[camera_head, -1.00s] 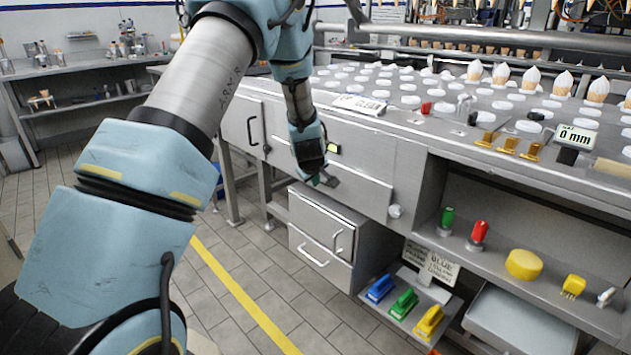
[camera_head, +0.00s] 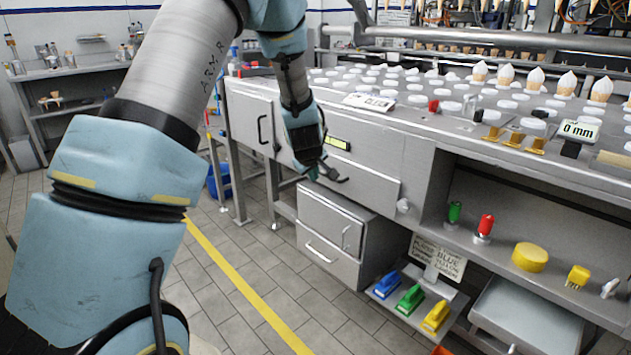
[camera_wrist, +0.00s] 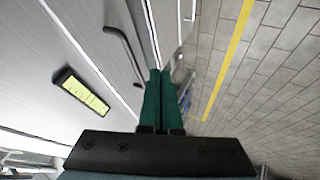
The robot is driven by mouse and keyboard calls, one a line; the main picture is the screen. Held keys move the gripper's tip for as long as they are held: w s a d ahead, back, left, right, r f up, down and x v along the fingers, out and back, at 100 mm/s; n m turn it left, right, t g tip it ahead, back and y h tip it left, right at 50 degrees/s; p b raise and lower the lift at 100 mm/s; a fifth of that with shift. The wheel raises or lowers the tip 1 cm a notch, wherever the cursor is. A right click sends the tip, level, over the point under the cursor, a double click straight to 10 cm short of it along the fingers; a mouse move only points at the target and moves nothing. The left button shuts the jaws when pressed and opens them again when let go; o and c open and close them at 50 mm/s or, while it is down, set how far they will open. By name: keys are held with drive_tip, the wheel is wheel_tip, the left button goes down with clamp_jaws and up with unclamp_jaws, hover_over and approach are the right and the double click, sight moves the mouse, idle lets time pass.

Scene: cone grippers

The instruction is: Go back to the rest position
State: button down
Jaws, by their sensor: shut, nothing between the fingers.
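My gripper (camera_head: 330,176) hangs at the end of my arm in front of the machine's front panel, in the middle of the head view. In the wrist view its two green fingers (camera_wrist: 161,92) lie side by side, closed, with nothing between them. The fingers point toward the floor and the lower edge of the cabinet. I cannot tell from the head view how far the fingertips are from the panel.
A steel drawer unit (camera_head: 322,228) stands below my gripper. A lit display (camera_head: 338,143) is on the panel, also in the wrist view (camera_wrist: 82,93). Blue, green and yellow brushes (camera_head: 411,299) sit on a low shelf at right. Tiled floor (camera_head: 215,290) with a yellow line is clear.

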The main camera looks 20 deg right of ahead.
drive_tip(key=s+a+r+m+g+y, duration=0.2)
drive_tip(key=s+a+r+g, duration=0.1)
drive_tip(key=s+a, duration=1)
drive_tip(key=s+a+r+m+g+y, duration=0.1)
drive_tip(key=s+a+r+m+g, duration=0.15)
drive_tip(key=s+a, duration=1.05)
drive_tip(key=w+a+r+p, duration=0.1)
drive_tip(key=a+r+p, duration=0.1)
drive_tip(key=r+p, duration=0.4)
drive_tip(key=w+a+r+p, duration=0.2)
drive_tip(key=a+r+p, duration=0.1)
drive_tip(key=r+p, duration=0.3)
drive_tip(key=shift+w+r+p, duration=0.2)
drive_tip(key=shift+r+p, duration=0.1)
drive_tip(key=shift+p, duration=0.05)
drive_tip(key=c, duration=1.6)
unclamp_jaws()
